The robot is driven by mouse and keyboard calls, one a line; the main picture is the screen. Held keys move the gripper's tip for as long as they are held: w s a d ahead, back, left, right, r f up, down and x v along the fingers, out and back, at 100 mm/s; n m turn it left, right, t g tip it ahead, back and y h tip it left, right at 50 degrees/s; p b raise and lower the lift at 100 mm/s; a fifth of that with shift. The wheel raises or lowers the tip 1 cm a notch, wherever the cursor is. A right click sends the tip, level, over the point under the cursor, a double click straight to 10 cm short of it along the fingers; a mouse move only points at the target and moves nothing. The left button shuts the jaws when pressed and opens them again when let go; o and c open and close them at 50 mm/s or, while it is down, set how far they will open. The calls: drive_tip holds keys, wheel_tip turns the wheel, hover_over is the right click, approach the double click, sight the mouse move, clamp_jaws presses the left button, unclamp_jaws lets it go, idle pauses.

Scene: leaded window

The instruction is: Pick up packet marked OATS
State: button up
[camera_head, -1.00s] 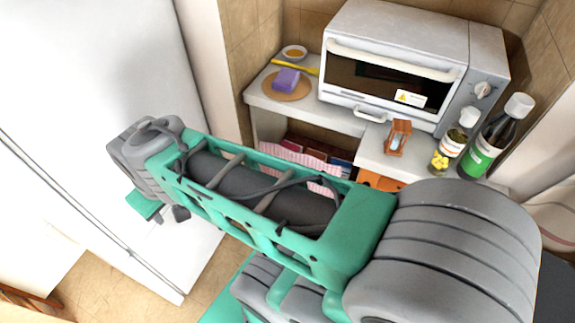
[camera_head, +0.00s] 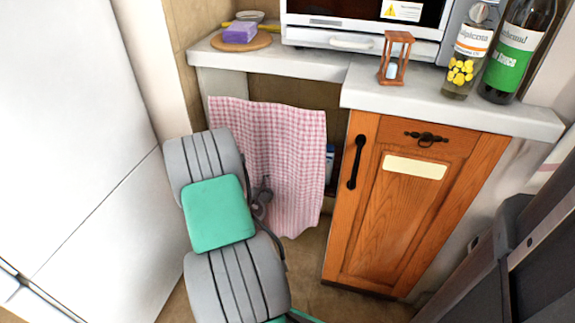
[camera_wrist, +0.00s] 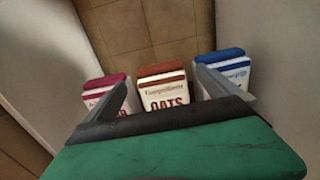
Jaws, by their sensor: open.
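The packet marked OATS (camera_wrist: 163,92) is white with a brown-red top and dark red letters, in the middle of the wrist view. My gripper (camera_wrist: 165,80) is open, one finger to each side of this packet in the picture. I cannot tell whether the fingers touch it or how deep they reach; the packet's lower part is hidden by my gripper's body.
A packet with a magenta top (camera_wrist: 105,85) stands left of OATS and a blue-topped one (camera_wrist: 222,62) right. Pale walls flank them. The cloth hangs below the counter (camera_head: 300,62), beside a wooden cabinet (camera_head: 400,225). An hourglass (camera_head: 395,58) and bottles stand above.

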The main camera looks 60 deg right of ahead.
sight(285, 145)
drive_tip(key=d, duration=0.3)
drive_tip(key=d+b, duration=0.1)
drive_tip(key=d, duration=0.1)
drive_tip(key=shift+w+d+r, duration=0.15)
drive_tip(key=shift+w+d, duration=0.1)
drive_tip(key=shift+w, duration=0.15)
drive_tip(key=c, duration=1.8)
drive_tip(key=shift+c, duration=0.8)
drive_tip(key=shift+r, duration=0.15)
